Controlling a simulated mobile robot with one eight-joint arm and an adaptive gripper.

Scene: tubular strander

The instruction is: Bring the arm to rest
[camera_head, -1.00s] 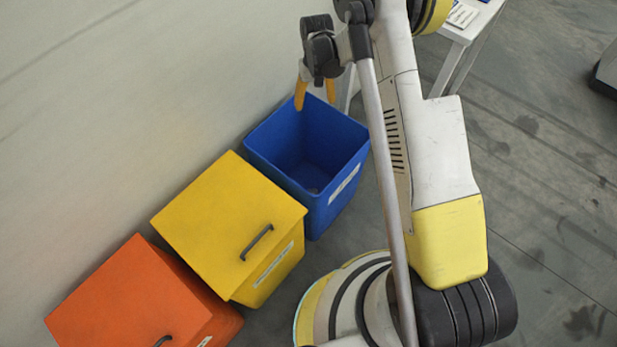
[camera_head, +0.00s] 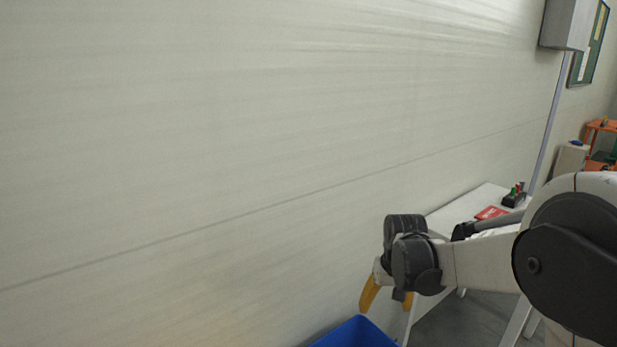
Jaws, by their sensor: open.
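My gripper (camera_head: 385,298) shows in the head view at the lower right of the middle, with its two yellow fingers pointing down. The fingers are apart and nothing is seen between them. It hangs above and beside the blue bin (camera_head: 356,335), of which only the top part shows at the bottom edge. My arm reaches in from the right edge and partly covers the table behind it.
A white table (camera_head: 466,207) stands along the wall (camera_head: 220,130), with a red item (camera_head: 491,212) and a small dark object (camera_head: 514,195) on it. A grey box (camera_head: 567,24) hangs on the wall at upper right. Orange shelving (camera_head: 600,130) stands at the far right.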

